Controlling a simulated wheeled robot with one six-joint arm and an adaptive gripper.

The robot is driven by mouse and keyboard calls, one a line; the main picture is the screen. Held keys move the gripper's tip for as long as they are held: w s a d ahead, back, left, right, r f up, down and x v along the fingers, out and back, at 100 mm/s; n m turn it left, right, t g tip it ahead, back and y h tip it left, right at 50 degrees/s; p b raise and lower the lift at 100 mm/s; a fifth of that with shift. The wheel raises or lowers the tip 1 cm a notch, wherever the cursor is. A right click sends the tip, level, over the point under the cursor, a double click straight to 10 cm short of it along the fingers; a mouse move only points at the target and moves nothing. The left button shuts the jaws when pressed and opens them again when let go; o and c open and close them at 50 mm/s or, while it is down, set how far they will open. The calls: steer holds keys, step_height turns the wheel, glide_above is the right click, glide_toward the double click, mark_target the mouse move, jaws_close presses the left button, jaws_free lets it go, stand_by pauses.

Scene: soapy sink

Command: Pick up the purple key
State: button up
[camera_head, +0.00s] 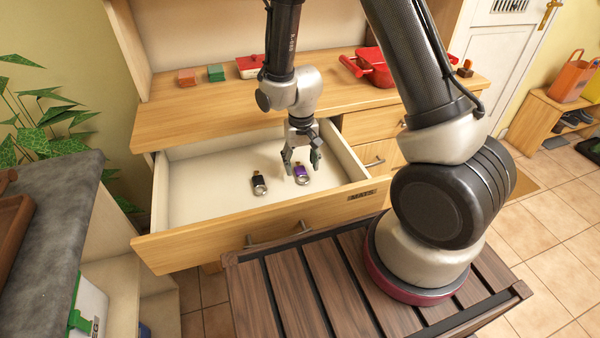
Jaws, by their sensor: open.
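The purple key (301,174) lies in the open drawer (205,185), on its pale bottom towards the right, with a round metal ring at its near end. A black key (259,184) lies in the same drawer to the left, also with a metal ring. My gripper (301,165) is open and points down into the drawer. Its fingers are at the purple key in the picture, one to each side of it. I cannot tell how high above the key they are, or whether they touch it.
The drawer's front panel (200,246) and side walls surround the keys. On the dresser top stand a red block (187,77), a green block (215,73), a red-and-white box (250,66) and a red container (376,68). The drawer's left part is bare.

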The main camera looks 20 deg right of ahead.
mark_target(301, 171)
step_height(301, 171, down, 3)
steer(key=shift+r, duration=0.15)
steer(key=c, duration=0.9)
steer(key=shift+r, duration=0.1)
step_height(301, 171, up, 10)
